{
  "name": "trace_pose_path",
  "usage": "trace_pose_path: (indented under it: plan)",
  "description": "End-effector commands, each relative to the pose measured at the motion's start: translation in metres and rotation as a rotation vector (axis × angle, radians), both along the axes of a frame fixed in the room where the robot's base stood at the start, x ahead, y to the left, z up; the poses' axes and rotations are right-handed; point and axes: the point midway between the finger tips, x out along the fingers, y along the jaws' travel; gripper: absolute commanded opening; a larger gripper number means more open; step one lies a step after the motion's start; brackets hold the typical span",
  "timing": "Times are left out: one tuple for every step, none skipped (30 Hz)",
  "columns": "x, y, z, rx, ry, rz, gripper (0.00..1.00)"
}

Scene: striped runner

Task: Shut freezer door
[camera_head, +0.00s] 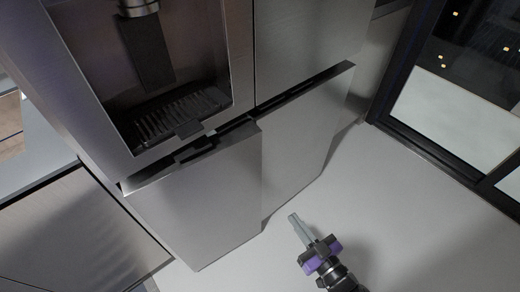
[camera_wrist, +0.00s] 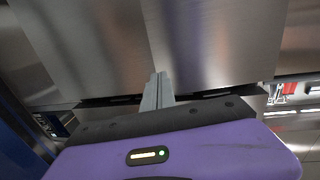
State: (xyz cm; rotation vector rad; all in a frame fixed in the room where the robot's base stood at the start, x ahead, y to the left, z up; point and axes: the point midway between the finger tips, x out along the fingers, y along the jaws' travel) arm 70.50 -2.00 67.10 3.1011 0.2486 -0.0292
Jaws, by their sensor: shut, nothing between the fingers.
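The fridge-freezer is brushed steel. In the head view its lower left door (camera_head: 205,198) stands slightly forward of the lower right door (camera_head: 305,138), with a step between their edges. Dark gaps show along the top edges of both lower doors; how far each is open is hard to tell. My gripper (camera_head: 294,217) is shut and empty, low in front of the lower right door near the seam, apparently apart from it. In the wrist view my gripper's fingers (camera_wrist: 158,82) point at steel panels (camera_wrist: 205,45) with a vertical seam nearly in line with them.
The upper left door holds a recessed water dispenser (camera_head: 160,75). A steel-fronted unit (camera_head: 80,235) stands at the left. Dark-framed glass (camera_head: 455,90) is at the right. The pale floor (camera_head: 420,225) is clear right of my gripper.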

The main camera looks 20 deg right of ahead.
Motion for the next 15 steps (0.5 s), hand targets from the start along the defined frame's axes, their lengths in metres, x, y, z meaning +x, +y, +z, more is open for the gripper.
trace_pose_path:
  plan:
    - [0.017, 0.002, 0.020, 0.008, -0.008, 0.010, 0.00]
    - [0.025, 0.002, 0.023, 0.011, -0.010, 0.015, 0.00]
    - [0.033, 0.003, 0.026, 0.017, -0.012, 0.021, 0.00]
    - [0.038, 0.004, 0.028, 0.020, -0.012, 0.026, 0.00]
    - [0.043, 0.004, 0.030, 0.022, -0.015, 0.030, 0.00]
    - [0.048, 0.005, 0.030, 0.026, -0.014, 0.034, 0.00]
    - [0.051, 0.006, 0.031, 0.028, -0.015, 0.036, 0.00]
    - [0.054, 0.006, 0.032, 0.030, -0.015, 0.038, 0.00]
    - [0.056, 0.007, 0.031, 0.031, -0.015, 0.040, 0.00]
    - [0.059, 0.007, 0.031, 0.032, -0.015, 0.041, 0.00]
    - [0.061, 0.008, 0.031, 0.033, -0.016, 0.042, 0.00]
    - [0.064, 0.008, 0.031, 0.033, -0.017, 0.042, 0.00]
    - [0.067, 0.009, 0.031, 0.033, -0.017, 0.042, 0.00]
    - [0.070, 0.009, 0.031, 0.033, -0.017, 0.042, 0.00]
    - [0.076, 0.010, 0.031, 0.033, -0.018, 0.042, 0.00]
